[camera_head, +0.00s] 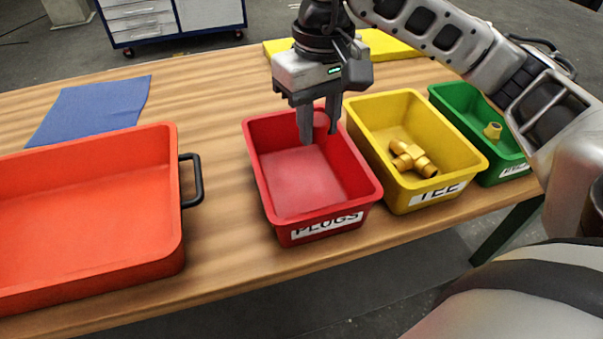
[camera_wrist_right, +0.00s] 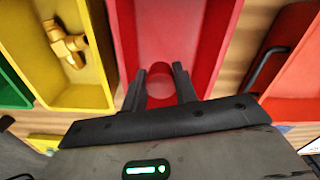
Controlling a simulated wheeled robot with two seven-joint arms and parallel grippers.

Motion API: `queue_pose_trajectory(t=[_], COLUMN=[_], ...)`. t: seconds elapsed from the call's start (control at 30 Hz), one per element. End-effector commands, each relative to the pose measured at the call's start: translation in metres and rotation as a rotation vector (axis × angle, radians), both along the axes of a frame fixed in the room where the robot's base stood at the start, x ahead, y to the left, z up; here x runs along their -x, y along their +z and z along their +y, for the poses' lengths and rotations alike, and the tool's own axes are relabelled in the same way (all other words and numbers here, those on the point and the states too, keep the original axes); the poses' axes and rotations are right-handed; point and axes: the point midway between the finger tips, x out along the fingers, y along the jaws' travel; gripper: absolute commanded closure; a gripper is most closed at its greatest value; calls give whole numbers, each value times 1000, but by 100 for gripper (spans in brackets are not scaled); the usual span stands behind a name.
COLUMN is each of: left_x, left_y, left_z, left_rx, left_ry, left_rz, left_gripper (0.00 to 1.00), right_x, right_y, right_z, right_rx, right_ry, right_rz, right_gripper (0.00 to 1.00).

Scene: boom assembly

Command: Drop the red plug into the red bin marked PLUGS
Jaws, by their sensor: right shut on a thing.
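The red bin (camera_head: 300,180) marked PLUGS stands on the table. It also fills the middle of the right wrist view (camera_wrist_right: 190,35). My right gripper (camera_head: 320,124) points down over the back part of this bin. It is shut on the red plug (camera_head: 321,118), a round red piece between its fingers. The plug also shows between the fingertips in the right wrist view (camera_wrist_right: 159,84). Red on red makes its height above the bin floor hard to judge. No other piece shows in the red bin. My left gripper is not in view.
A yellow bin (camera_head: 364,108) with a brass tee (camera_head: 411,158) stands right of the red bin. Beyond it is a green bin (camera_head: 460,115) with a brass fitting (camera_head: 492,131). A large orange tray (camera_head: 80,210) with a black handle is at left. A blue cloth (camera_head: 90,108) lies behind it.

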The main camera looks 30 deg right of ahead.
Motion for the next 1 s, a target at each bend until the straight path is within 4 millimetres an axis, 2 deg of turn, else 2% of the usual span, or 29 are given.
queue_pose_trajectory(t=[0.03, 0.23, 0.37, 0.6, 0.63, 0.7, 0.73, 1.0], left_x=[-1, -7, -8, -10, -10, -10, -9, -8], left_y=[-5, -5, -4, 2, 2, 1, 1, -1], left_z=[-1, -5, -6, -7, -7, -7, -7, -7], left_rx=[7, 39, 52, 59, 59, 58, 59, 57], left_ry=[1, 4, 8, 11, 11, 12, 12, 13], left_rz=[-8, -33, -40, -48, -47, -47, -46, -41], left_gripper=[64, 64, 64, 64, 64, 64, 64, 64], right_x=[0, 0, 0, 0, 0, 0, 0, 0], right_y=[-12, -34, -40, -40, -40, -40, -40, -39], right_z=[0, 0, 0, 0, 0, 0, 0, 0], right_rx=[-1, 0, 0, 0, 0, 0, 0, 0], right_ry=[1, 1, 1, 1, 0, 0, 0, 0], right_rz=[1, 0, 0, 0, 0, 0, 0, 0], right_gripper=[93, 93, 93, 93, 69, 49, 46, 46])
